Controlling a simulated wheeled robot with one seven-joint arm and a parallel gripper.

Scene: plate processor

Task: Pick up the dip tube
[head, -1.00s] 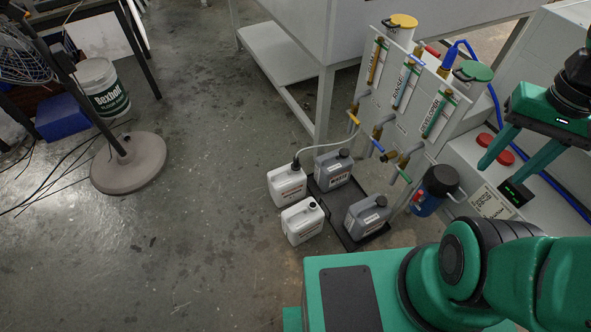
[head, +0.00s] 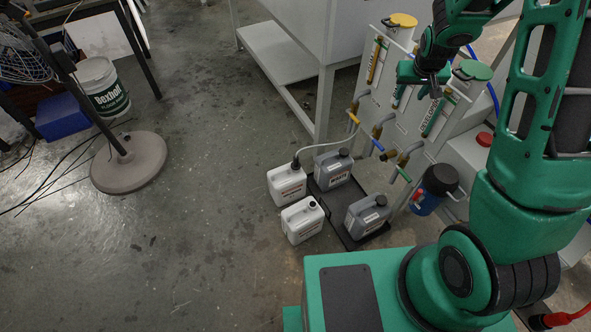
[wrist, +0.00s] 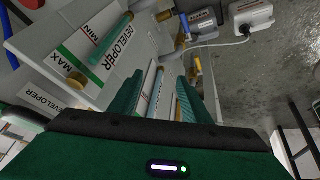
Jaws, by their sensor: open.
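The dip tube (head: 297,160) shows as a dark fitting with a pale hose (head: 325,146), at the mouth of a white canister (head: 286,186) on the floor in the head view. In the wrist view the pale hose (wrist: 215,44) runs from the dark fitting (wrist: 245,30) on the white canister (wrist: 252,14), at the top. The tube's lower part is hidden. My gripper (wrist: 160,80) is open and empty, its two green fingers pointing toward the sight-tube panel. In the head view my gripper (head: 427,78) is above and right of the canister, well apart from the tube.
The white panel (head: 392,110) with sight tubes and brass valves stands close to my gripper. Another white canister (head: 302,220) stands in front. Two grey canisters (head: 333,168) stand on a black tray (head: 346,236). Floor to the left is clear up to the fan base (head: 128,165).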

